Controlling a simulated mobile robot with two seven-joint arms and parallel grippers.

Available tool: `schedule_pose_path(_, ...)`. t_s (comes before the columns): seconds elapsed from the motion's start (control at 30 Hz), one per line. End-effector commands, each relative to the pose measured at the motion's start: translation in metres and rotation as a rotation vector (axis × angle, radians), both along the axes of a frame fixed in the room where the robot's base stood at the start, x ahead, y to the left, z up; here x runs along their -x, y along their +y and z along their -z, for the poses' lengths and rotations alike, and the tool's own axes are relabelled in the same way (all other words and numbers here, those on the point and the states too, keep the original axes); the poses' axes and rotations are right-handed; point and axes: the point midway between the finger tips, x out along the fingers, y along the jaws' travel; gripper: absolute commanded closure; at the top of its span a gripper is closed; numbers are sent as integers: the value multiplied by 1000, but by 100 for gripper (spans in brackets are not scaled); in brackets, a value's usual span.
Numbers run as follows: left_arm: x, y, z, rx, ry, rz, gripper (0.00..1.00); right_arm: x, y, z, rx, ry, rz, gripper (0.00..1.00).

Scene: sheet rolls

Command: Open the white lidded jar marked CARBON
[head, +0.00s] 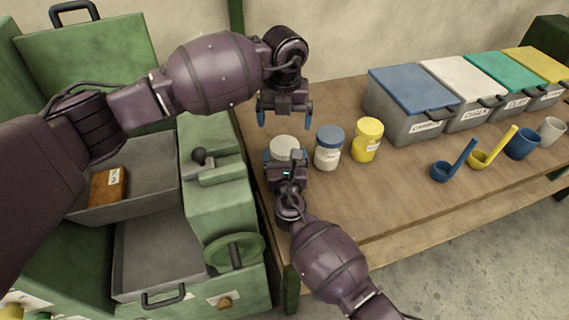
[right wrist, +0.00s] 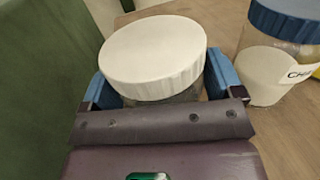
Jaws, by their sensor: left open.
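The white-lidded jar (head: 284,145) stands near the left end of the wooden table, and its lid (right wrist: 153,55) fills the middle of the right wrist view. No label on it is readable from here. My right gripper (head: 285,160) has its blue fingers on both sides of the jar, just below the lid, and appears shut on the jar body. My left gripper (head: 285,116) is open and empty, pointing down above and slightly behind the lid. The lid is seated on the jar.
A blue-lidded jar (head: 328,148) and a yellow-lidded jar (head: 367,140) stand close on the right. Labelled bins (head: 410,105), scoops (head: 455,165) and cups (head: 522,143) are further right. A green machine (head: 215,215) with grey trays borders the table's left. The table front is clear.

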Motion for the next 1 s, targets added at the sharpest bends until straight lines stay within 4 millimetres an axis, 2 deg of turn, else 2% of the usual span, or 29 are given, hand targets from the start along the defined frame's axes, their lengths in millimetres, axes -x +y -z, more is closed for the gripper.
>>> schedule_pose_path(0.03,0,0,0,0,0,0,3,0,0,0,0,0,0,21)
schedule_pose_path(0.07,0,0,0,0,0,0,3,0,0,0,0,0,0,26)
schedule_pose_path(0.47,-1,1,-2,-7,-6,10,3,0,0,0,0,0,0,87)
schedule_pose_path(0.67,-1,1,-2,-8,-5,180,3,0,0,0,0,0,0,87)
schedule_pose_path(1.0,-1,1,-2,-10,-2,672,3,0,0,0,0,1,0,87)
